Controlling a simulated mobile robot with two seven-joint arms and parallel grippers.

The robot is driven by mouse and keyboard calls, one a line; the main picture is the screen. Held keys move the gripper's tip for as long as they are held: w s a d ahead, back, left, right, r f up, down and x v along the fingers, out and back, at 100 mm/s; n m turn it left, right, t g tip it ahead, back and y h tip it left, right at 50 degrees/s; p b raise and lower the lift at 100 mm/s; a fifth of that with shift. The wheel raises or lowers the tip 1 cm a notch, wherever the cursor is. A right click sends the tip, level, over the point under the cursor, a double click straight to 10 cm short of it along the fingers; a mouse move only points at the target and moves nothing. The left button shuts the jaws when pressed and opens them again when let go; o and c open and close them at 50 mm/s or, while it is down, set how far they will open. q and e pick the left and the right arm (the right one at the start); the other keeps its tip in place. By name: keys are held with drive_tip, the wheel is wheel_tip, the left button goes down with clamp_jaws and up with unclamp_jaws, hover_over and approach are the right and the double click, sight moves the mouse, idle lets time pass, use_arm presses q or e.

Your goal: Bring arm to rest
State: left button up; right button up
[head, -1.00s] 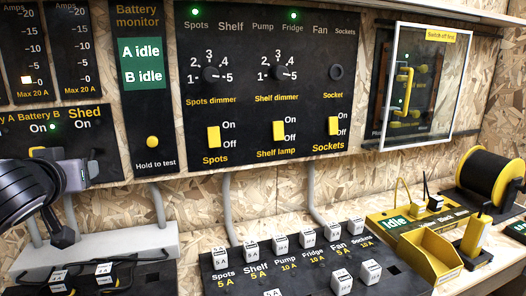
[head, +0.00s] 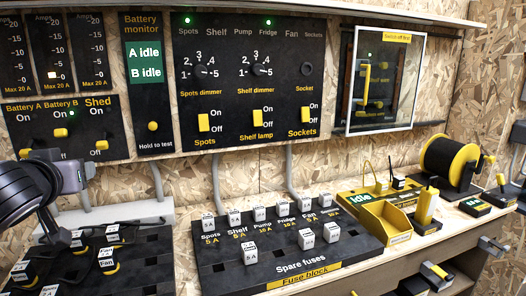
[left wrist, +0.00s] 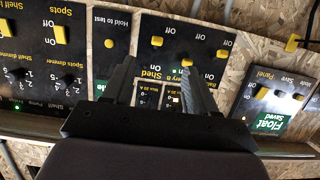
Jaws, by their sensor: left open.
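My left arm comes in from the left in the head view, its left gripper (head: 72,174) in front of the wall just below the battery switch panel (head: 85,112). In the left wrist view the left gripper (left wrist: 160,78) has its two dark fingers spread apart, with nothing between them. Behind the fingers that view shows the switch panel (left wrist: 165,32) upside down, with yellow switches. The gripper appears clear of the switches. My right arm is not in view.
The large dimmer panel (head: 230,100), a clear-covered box (head: 420,85), a yellow bin (head: 385,222) and a cable reel (head: 450,160) are further right.

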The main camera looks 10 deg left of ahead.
use_arm(q)
drive_tip(key=s+d+f+m+g+h, duration=0.25)
drive_tip(key=d+f, duration=0.35)
drive_tip(key=f, duration=0.5)
drive_tip(key=s+d+f+m+g+h, duration=0.1)
drive_tip(key=s+d+f+m+h, duration=0.3)
drive_tip(key=f, duration=0.7)
drive_tip(key=s+d+f+m+g, duration=0.1)
drive_tip(key=s+d+f+g, duration=0.2)
drive_tip(key=s+d+f, duration=0.35)
drive_tip(key=s+d+f+g, duration=0.3)
drive_tip(key=s+f, duration=0.5)
drive_tip(key=s, duration=0.3)
drive_tip(key=w+d+f+t+h, duration=0.3)
drive_tip(key=w+d+f+t, duration=0.1)
drive_tip(key=w+f+t, duration=0.25)
wheel_tip(320, 180, up, 10)
drive_tip(key=a+p, duration=0.1)
drive_tip(key=p, duration=1.2)
drive_tip(key=shift+r+m+t, duration=0.2)
drive_tip(key=shift+m+t, duration=0.1)
drive_tip(key=shift+m, duration=0.05)
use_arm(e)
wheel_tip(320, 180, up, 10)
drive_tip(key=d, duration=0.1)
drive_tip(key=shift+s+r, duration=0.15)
use_arm(q)
drive_tip(key=shift+a, duration=0.1)
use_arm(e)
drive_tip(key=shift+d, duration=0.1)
